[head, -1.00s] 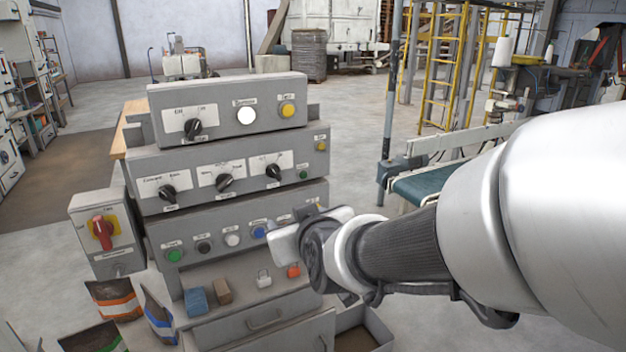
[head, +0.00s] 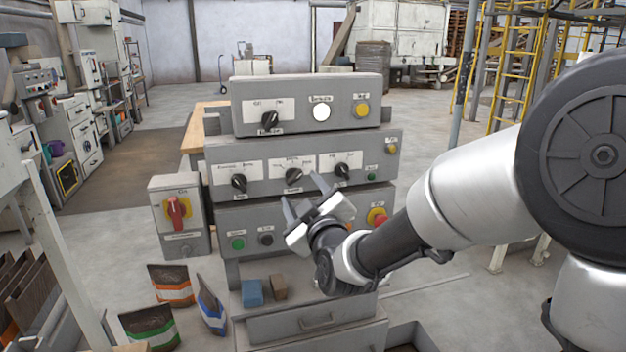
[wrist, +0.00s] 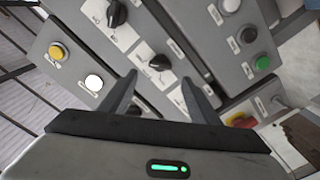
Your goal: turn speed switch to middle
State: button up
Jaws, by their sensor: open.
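The control console's middle row has three black rotary knobs under white label plates. The middle knob (head: 293,177) looks like the speed switch, but its lettering is too small to read surely. Its handle looks tilted, with one end toward the upper right. My gripper (head: 300,188) is open and empty, in front of this row, with its fingers pointing at the middle knob. In the wrist view the same knob (wrist: 160,62) appears between the fingertips of my gripper (wrist: 160,77). No contact is visible. The left finger partly covers the panel beside it.
Neighbouring knobs sit left (head: 239,184) and right (head: 342,171). Above are another knob (head: 270,119), a white button (head: 322,112) and a yellow button (head: 361,110). A red emergency button (head: 378,217) is beside my arm. A red switch box (head: 177,211) stands left.

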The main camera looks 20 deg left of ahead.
aim_at(294, 178)
jog(key=x, duration=0.7)
jog(key=c, duration=1.1)
jog(key=shift+o, duration=0.2)
